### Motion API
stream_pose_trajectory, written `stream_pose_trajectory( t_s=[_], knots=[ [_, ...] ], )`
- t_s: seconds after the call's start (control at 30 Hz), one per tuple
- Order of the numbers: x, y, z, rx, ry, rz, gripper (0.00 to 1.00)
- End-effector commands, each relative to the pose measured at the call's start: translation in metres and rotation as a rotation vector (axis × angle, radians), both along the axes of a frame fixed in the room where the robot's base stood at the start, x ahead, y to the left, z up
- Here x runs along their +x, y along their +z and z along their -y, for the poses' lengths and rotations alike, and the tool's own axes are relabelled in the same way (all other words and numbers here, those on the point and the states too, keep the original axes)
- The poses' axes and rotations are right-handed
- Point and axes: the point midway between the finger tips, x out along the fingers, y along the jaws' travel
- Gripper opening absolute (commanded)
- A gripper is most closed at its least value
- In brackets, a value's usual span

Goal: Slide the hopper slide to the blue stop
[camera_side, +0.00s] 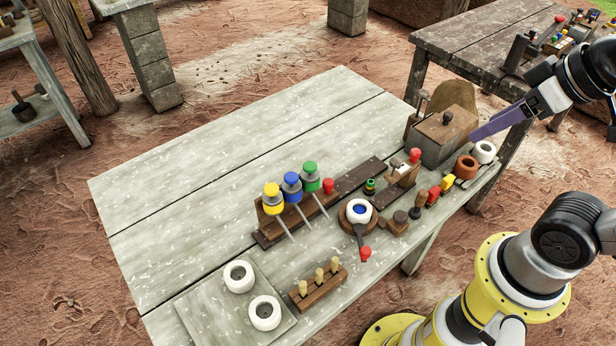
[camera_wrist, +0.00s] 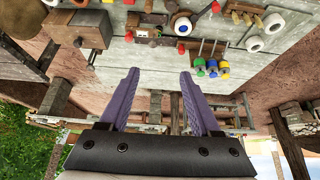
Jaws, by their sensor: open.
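My gripper (camera_side: 474,137) has purple fingers and is high at the right in the side view, by the grey box. In the wrist view my gripper (camera_wrist: 159,73) is open, its fingers well apart with nothing between them. A dark wooden rail (camera_side: 358,174) runs along the table. A blue-topped piece (camera_side: 291,183) stands between a yellow and a green one. I cannot tell for certain which part is the hopper slide or the blue stop.
The grey box (camera_side: 440,142) with a dark knob stands at the table's right end. A white ring with a blue centre (camera_side: 358,211), several coloured knobs and a peg block (camera_side: 318,287) line the near side. The table's far left (camera_side: 200,180) is clear.

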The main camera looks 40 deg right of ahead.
Motion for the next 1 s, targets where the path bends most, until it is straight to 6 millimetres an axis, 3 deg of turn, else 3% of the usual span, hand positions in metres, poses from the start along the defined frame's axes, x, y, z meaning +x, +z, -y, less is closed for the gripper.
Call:
stream_pose_trajectory(
  t_s=[0.2, 0.47, 0.67, 0.8, 1.0],
  knots=[
    [0.059, 0.029, -0.006, -0.001, 0.028, -0.032, 0.64],
    [0.147, 0.020, -0.026, -0.008, 0.085, -0.151, 0.64],
    [0.209, -0.019, -0.049, -0.020, 0.132, -0.264, 0.64],
    [0.242, -0.062, -0.067, -0.031, 0.165, -0.354, 0.64],
    [0.261, -0.121, -0.087, -0.049, 0.201, -0.467, 0.64]
  ],
)
